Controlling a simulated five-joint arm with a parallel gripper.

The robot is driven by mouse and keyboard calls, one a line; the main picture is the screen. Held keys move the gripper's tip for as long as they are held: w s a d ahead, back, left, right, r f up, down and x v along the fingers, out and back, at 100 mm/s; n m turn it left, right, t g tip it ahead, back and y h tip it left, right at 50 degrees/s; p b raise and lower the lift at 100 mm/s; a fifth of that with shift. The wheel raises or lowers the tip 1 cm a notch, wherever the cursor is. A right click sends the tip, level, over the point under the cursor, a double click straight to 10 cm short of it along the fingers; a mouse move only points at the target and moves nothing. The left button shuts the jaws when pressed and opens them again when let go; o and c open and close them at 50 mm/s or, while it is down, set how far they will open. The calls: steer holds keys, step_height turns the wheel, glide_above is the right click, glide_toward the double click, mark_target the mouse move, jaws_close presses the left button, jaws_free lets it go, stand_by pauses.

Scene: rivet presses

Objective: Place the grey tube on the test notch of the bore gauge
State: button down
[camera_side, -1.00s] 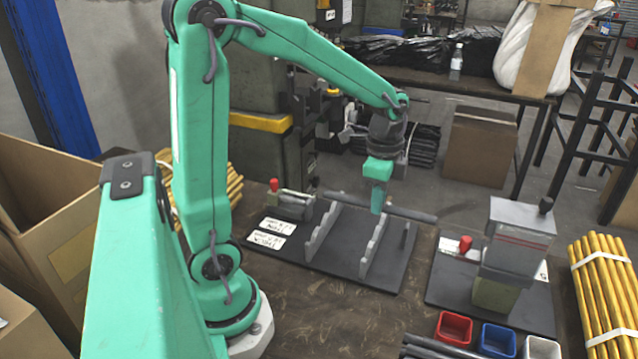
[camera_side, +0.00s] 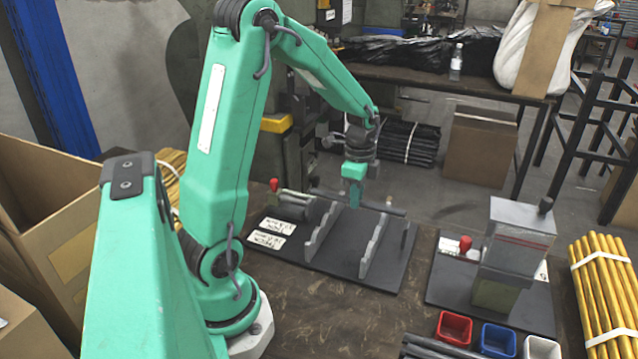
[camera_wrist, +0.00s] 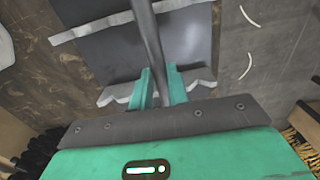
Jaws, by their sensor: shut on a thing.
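My gripper (camera_side: 355,204) is shut on the grey tube (camera_side: 382,208); in the wrist view its two green fingers (camera_wrist: 161,92) close on the tube (camera_wrist: 148,35). The tube lies roughly level and crosses above a dark base plate (camera_side: 335,260) with two grey notched rails, a left one (camera_side: 322,232) and a right one (camera_side: 373,246). I take this for the bore gauge. The tube appears held above the rails near their far ends; I cannot tell the exact gap. The gripper hides part of the tube.
Labels (camera_side: 270,235) and a red knob (camera_side: 274,184) are at the plate's left. A second plate (camera_side: 440,285) with a grey block device (camera_side: 515,235) stands right. Red (camera_side: 454,328), blue (camera_side: 497,340) and white bins stand in front. Yellow rods (camera_side: 605,290) lie far right.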

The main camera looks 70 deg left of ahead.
steer(key=shift+f, duration=0.1)
steer(key=shift+f, duration=1.9)
steer(key=shift+f, duration=0.15)
steer(key=c, duration=1.4)
jaws_free()
steer(key=shift+o, duration=0.2)
step_height(320, 180, up, 12)
steer(key=shift+r, duration=0.15)
steer(key=shift+d, duration=0.1)
